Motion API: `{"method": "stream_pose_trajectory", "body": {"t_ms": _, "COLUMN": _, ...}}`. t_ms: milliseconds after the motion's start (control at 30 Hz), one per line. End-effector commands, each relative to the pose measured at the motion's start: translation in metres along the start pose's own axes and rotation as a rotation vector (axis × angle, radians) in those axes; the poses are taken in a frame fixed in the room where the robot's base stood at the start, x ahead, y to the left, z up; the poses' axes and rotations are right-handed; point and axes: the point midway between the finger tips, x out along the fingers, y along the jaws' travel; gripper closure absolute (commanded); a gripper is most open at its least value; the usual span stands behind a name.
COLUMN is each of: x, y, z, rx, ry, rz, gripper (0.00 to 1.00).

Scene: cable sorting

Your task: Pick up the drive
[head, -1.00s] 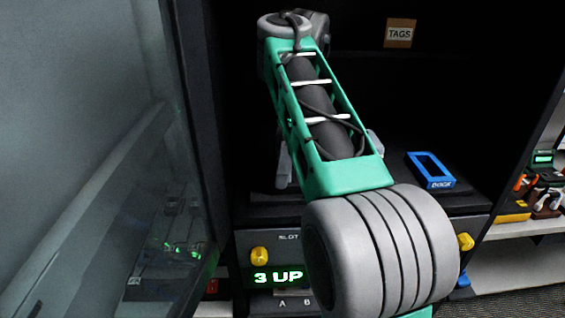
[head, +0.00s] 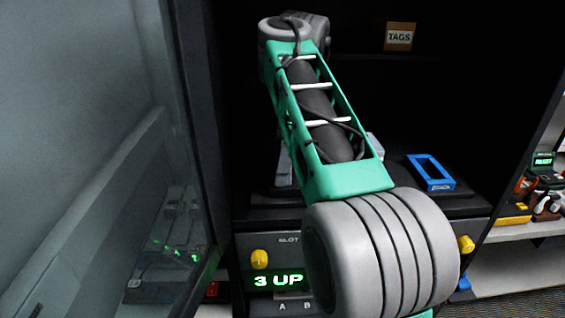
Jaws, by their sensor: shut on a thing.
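My arm runs up the middle of the head view, from a large grey joint to a green link and a grey joint at the top. The link hides my gripper, so I cannot see its jaws or anything in them. Pale grey parts (head: 284,168) show beside the link, low on the left and right; I cannot tell what they are. I cannot make out the drive.
A blue open frame (head: 431,173) lies on the dark ledge right of my arm. Below it is a panel with yellow knobs (head: 259,259) and a "3 UP" display (head: 278,280). A "TAGS" box (head: 399,36) stands behind. A glass pane (head: 110,150) closes off the left.

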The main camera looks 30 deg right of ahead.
Motion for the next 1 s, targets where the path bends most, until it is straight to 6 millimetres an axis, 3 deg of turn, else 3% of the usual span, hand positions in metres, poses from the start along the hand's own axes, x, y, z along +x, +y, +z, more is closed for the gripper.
{"method": "stream_pose_trajectory", "body": {"t_ms": 267, "x": -0.003, "y": 0.0, "z": 0.001, "rx": -0.001, "ry": 0.0, "rz": -0.001, "gripper": 0.8}}
{"method": "stream_pose_trajectory", "body": {"t_ms": 567, "x": -0.038, "y": -0.001, "z": 0.006, "rx": 0.0, "ry": -0.001, "rz": -0.003, "gripper": 0.8}}
{"method": "stream_pose_trajectory", "body": {"t_ms": 767, "x": -0.036, "y": 0.038, "z": -0.009, "rx": 0.0, "ry": -0.001, "rz": -0.004, "gripper": 0.8}}
{"method": "stream_pose_trajectory", "body": {"t_ms": 1000, "x": -0.039, "y": 0.103, "z": -0.033, "rx": 0.003, "ry": -0.001, "rz": -0.006, "gripper": 0.8}}
